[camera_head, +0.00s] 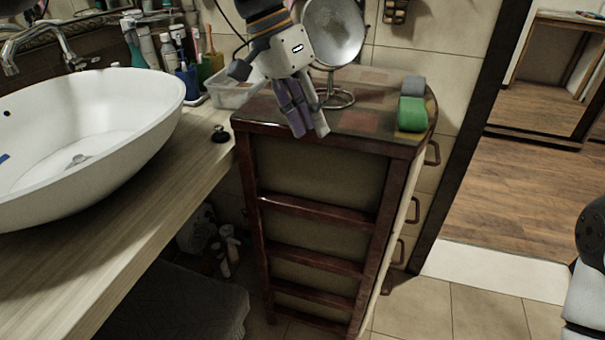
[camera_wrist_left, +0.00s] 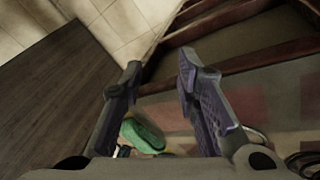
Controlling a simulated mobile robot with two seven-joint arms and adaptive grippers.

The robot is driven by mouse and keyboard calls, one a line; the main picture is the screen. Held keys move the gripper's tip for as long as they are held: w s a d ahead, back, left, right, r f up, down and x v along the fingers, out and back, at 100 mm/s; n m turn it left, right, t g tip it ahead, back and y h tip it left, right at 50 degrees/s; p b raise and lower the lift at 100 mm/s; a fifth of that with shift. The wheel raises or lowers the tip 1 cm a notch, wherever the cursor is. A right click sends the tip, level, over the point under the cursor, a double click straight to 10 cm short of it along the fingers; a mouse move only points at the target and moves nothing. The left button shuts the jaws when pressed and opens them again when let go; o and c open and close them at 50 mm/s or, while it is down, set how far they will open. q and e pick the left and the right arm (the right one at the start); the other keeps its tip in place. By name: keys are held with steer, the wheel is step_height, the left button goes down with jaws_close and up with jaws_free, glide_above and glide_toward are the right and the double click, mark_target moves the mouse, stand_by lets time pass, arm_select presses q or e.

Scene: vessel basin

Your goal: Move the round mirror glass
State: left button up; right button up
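The round mirror glass (camera_head: 333,32) stands upright on a thin metal stand with a ring base, on top of the brown cabinet (camera_head: 365,130). Its left edge is partly hidden by my left gripper (camera_head: 311,133). That gripper points down over the cabinet's front edge, in front of and left of the stand. In the left wrist view the two fingers of the gripper (camera_wrist_left: 160,65) are apart with nothing held between them. A thin wire ring, apparently the stand's base, shows beside the right finger there. My right gripper is out of view.
A green rolled item (camera_head: 412,114) and a grey one (camera_head: 412,86) lie on the cabinet's right side. A clear plastic box (camera_head: 232,92), bottles and a white basin (camera_head: 90,130) are to the left. Open floor lies right of the cabinet.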

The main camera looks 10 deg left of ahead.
arm_select(q)
step_height(320, 180, down, 10)
steer(key=s+n, duration=0.1)
steer(key=shift+r, duration=0.15)
steer(key=shift+d, duration=0.15)
